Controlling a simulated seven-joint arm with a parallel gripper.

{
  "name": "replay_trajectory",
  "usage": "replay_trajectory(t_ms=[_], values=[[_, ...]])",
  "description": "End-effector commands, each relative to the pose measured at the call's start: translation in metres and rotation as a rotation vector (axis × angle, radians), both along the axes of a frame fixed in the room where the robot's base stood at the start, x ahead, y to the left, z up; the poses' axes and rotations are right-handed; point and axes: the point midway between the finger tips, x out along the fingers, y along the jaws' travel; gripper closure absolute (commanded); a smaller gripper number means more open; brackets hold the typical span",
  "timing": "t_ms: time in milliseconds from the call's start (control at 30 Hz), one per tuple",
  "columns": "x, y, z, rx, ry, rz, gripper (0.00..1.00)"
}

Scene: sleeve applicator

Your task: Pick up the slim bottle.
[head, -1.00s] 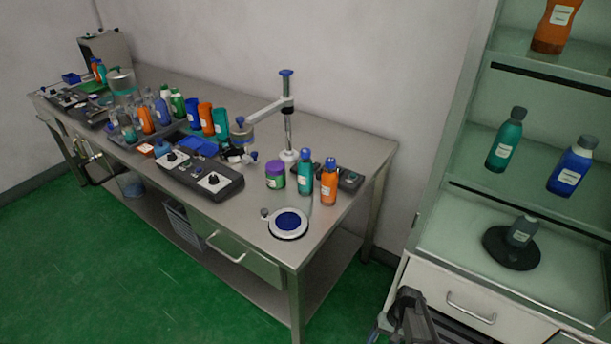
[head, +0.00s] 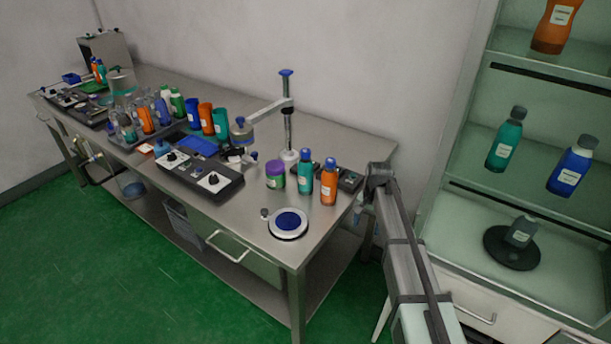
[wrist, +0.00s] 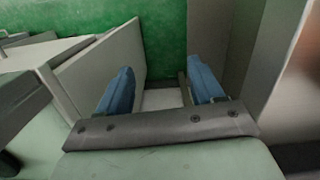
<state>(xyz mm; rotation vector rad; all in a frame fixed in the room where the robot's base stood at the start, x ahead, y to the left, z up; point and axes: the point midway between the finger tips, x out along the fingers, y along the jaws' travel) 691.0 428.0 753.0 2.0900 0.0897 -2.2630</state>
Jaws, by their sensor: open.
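Two slim capped bottles stand upright near the right end of the steel bench: a teal bottle (head: 305,178) and an orange bottle (head: 328,184), both with blue caps and white labels. Which bottle the task means I cannot tell. My gripper (head: 362,213) hangs at the bench's right edge, right of the orange bottle and apart from it. In the wrist view my gripper (wrist: 160,77) shows two blue fingers spread wide with nothing between them. No bottle shows clearly in the wrist view.
A purple-green jar (head: 275,175) stands left of the teal bottle. A round plate with a blue disc (head: 288,223) lies in front. A post with an arm (head: 288,125) rises behind. A shelf cabinet (head: 460,190) with more bottles stands right. Several bottles crowd the bench's left part.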

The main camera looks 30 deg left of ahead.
Motion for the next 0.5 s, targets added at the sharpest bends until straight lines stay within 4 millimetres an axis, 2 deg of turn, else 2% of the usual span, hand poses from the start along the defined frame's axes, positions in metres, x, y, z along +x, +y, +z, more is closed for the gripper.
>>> replay_trajectory(t_ms=[33,267,500], values=[[0.01,0.007,0.021,-0.007,-0.025,-0.025,0.33],[0.028,0.027,0.101,0.003,-0.088,-0.052,0.33],[0.023,0.059,0.193,0.113,-0.101,0.176,0.33]])
